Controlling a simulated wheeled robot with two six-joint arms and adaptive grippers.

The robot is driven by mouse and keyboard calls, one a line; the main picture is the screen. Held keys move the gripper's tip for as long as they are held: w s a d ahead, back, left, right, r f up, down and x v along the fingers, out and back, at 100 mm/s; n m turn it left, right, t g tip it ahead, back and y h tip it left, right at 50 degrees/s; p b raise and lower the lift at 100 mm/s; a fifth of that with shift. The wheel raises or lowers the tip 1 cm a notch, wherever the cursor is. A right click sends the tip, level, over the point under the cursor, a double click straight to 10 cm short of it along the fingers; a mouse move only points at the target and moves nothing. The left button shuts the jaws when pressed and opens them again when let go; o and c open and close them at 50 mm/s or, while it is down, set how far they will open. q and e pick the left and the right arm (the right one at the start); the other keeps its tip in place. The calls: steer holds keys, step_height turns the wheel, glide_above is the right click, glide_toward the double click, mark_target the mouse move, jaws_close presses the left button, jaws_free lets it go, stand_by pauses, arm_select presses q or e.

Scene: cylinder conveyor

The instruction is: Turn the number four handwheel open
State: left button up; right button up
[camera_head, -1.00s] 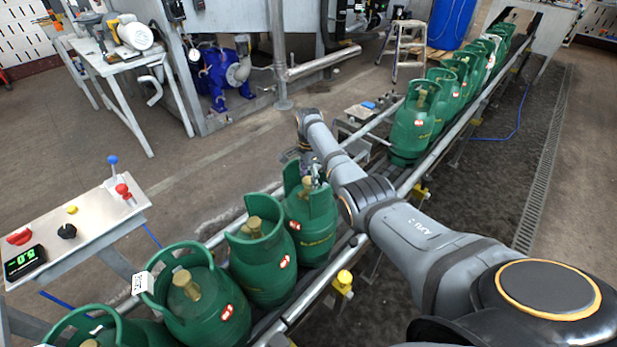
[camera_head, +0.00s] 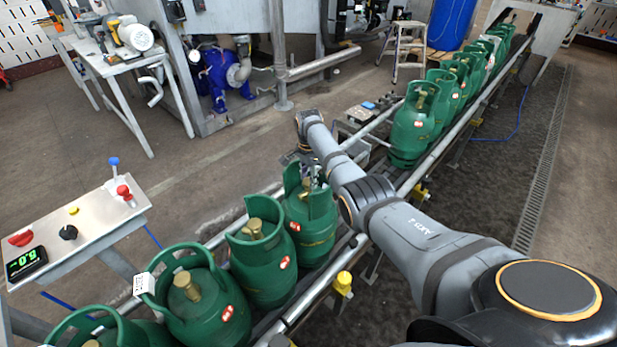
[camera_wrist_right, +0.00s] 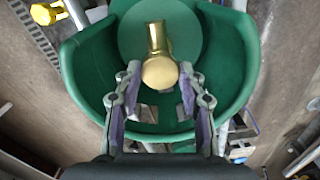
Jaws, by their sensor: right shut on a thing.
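The green gas cylinder at my right gripper (camera_head: 314,172) stands upright in the row on the conveyor (camera_head: 359,240); I take its brass valve top as the number four handwheel (camera_wrist_right: 160,72). The cylinder (camera_head: 312,228) has an open green collar, which also shows in the wrist view (camera_wrist_right: 82,75). My right gripper is inside the collar from above, one finger on each side of the round brass knob. The fingers (camera_wrist_right: 160,82) are closed on it. In the head view the handwheel is mostly hidden by the gripper and collar. My left gripper is not in view.
Several more green cylinders stand nearer (camera_head: 262,265) and farther (camera_head: 412,130) along the conveyor. A control panel (camera_head: 110,215) with knobs and a green display (camera_head: 25,262) stands at left. Yellow knobs (camera_head: 343,282) line the right rail. A gap in the row lies beneath my right forearm.

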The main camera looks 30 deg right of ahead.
steer(key=n+p, duration=0.1)
steer(key=n, duration=0.3)
steer(key=shift+r+p, duration=0.1)
steer(key=shift+p, duration=0.2)
steer(key=n, duration=0.3)
steer(key=n+p, duration=0.1)
steer(key=n, duration=0.2)
steer(key=shift+n, duration=0.3)
steer(key=n, duration=1.1)
steer(key=shift+n, duration=0.4)
steer(key=o, duration=1.2)
